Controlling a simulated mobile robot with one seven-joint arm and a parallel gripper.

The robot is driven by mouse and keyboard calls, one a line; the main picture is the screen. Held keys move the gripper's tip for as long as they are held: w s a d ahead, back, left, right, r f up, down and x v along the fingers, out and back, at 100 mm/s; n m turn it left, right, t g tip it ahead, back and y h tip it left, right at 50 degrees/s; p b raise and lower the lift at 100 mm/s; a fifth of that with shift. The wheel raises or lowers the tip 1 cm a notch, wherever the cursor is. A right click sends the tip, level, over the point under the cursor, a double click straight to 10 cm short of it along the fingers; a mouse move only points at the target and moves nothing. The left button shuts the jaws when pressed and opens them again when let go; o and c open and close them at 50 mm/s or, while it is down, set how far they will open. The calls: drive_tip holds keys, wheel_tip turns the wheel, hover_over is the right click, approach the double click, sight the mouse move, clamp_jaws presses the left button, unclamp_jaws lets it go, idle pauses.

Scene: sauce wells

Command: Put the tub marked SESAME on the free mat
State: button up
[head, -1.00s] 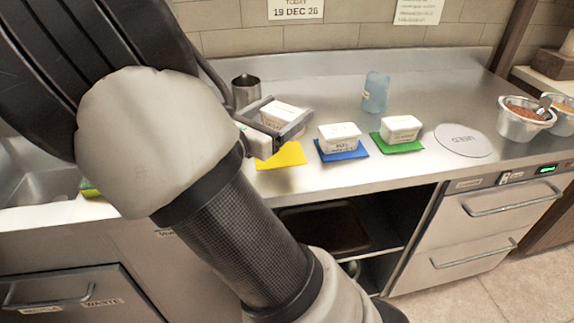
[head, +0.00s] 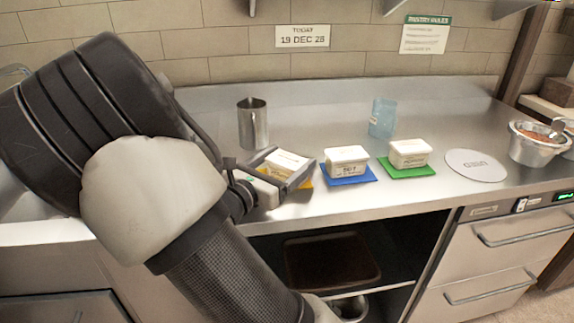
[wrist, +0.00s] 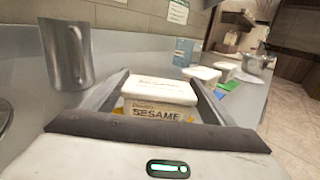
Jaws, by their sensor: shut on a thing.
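My gripper (head: 284,170) is shut on the white tub marked SESAME (wrist: 160,92), whose label reads clearly in the wrist view. In the head view the tub (head: 287,162) is between the fingers, over the yellow mat (head: 304,182), which is mostly hidden by my gripper and the tub. I cannot tell whether the tub touches the mat. A second white tub (head: 346,160) stands on the blue mat (head: 351,180). A third white tub (head: 409,153) stands on the green mat (head: 408,172).
A metal pitcher (head: 252,125) stands behind my gripper, close on the left in the wrist view. A blue translucent container (head: 382,118) stands behind the mats. A round disc marked USED (head: 475,165) and a metal bowl of red food (head: 537,145) are to the right.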

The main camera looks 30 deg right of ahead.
drive_tip(key=o, duration=1.3)
drive_tip(key=shift+f, duration=0.2)
